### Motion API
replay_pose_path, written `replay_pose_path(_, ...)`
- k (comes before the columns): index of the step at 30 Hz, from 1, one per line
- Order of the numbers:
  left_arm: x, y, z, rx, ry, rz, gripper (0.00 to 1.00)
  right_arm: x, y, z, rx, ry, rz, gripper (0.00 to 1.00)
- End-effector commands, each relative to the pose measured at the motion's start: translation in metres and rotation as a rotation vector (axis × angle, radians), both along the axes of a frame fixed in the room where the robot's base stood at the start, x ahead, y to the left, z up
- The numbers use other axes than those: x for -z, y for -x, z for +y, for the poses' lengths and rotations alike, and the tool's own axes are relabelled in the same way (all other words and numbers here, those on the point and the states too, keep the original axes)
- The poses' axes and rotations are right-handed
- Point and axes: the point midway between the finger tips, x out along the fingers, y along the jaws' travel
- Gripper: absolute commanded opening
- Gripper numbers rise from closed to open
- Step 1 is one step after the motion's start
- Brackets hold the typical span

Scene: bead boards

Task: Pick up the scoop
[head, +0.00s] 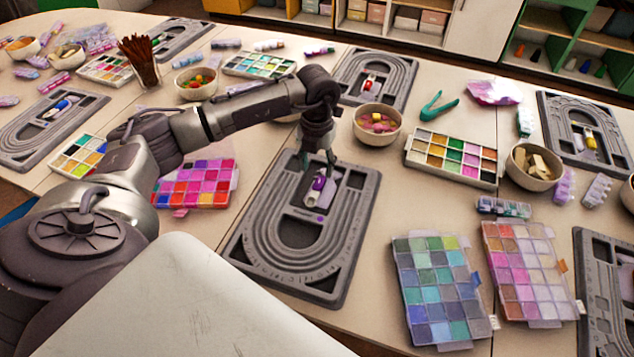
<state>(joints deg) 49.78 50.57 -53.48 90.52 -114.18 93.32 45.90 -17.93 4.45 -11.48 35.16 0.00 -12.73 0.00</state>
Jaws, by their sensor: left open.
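A small scoop (319,194), pale with a purple part, lies in a recess of the grey bead board (340,254) at the middle of the table. My left gripper (318,162) is above the far end of this board, pointing down. Its fingers are apart and its tips are just over or beside the scoop's far end. I cannot tell whether they touch it. The gripper partly hides the far end of the recess. My right gripper is not in view.
A bowl of pink beads (377,124) and a bead tray (452,158) stand right of the gripper. A pink and red bead box (196,184) lies to the left. Other bead boards, one with a red-marked scoop (370,83), surround it. Bead boxes (440,290) fill the front right.

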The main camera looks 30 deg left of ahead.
Motion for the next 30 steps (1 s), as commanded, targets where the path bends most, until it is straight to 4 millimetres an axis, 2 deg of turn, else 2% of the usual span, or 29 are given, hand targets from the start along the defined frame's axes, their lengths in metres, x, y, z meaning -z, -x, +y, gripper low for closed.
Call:
replay_pose_path(7,0.019,0.0,-0.001,0.0,0.001,0.002,0.53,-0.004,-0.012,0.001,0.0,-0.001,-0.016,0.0)
replay_pose_path(15,0.057,-0.004,-0.002,0.0,0.0,0.001,0.53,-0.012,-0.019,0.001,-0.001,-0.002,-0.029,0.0)
replay_pose_path(24,0.064,-0.004,-0.002,0.001,0.0,-0.001,0.53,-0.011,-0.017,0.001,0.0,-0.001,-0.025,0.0)
replay_pose_path(26,0.064,-0.004,-0.002,0.001,0.0,-0.001,0.46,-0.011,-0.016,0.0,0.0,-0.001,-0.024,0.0)
replay_pose_path(30,0.063,-0.004,-0.002,0.001,0.0,-0.001,0.23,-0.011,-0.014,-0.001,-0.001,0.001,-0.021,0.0)
